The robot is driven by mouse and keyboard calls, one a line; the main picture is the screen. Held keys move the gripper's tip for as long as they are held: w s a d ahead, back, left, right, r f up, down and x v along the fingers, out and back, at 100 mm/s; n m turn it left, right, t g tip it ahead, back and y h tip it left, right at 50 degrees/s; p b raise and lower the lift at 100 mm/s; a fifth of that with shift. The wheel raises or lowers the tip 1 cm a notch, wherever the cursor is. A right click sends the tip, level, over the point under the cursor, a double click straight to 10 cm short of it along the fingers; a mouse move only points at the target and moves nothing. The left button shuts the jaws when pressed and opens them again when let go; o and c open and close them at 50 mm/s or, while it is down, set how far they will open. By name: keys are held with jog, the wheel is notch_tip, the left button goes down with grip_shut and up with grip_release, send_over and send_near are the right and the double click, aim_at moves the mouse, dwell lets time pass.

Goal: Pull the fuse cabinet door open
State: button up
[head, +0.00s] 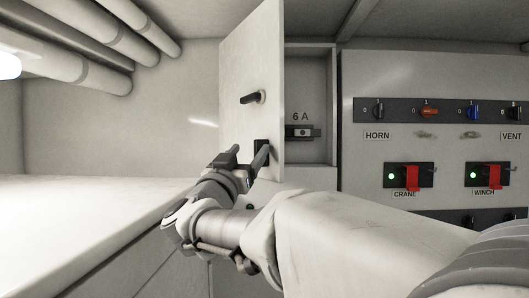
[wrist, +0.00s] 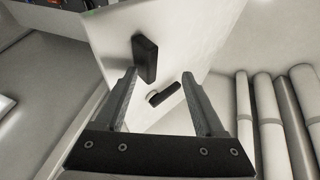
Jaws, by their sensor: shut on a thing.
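The fuse cabinet door (head: 240,70) stands swung out to the left of its cabinet opening (head: 309,85). A black lever (head: 252,97) sticks out of the door; it also shows in the wrist view (wrist: 164,95). A black block-like handle (head: 262,149) sits lower on the door and shows in the wrist view (wrist: 145,58).
Inside the opening is a fuse holder (head: 303,132) under a "6 A" label. A switch panel (head: 435,111) with knobs and red switches stands to the right. Pipes (head: 95,40) run along the upper left. A pale counter (head: 70,215) lies at the left, bare.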

jog(key=b+v, duration=0.4)
jog(key=v, duration=0.8)
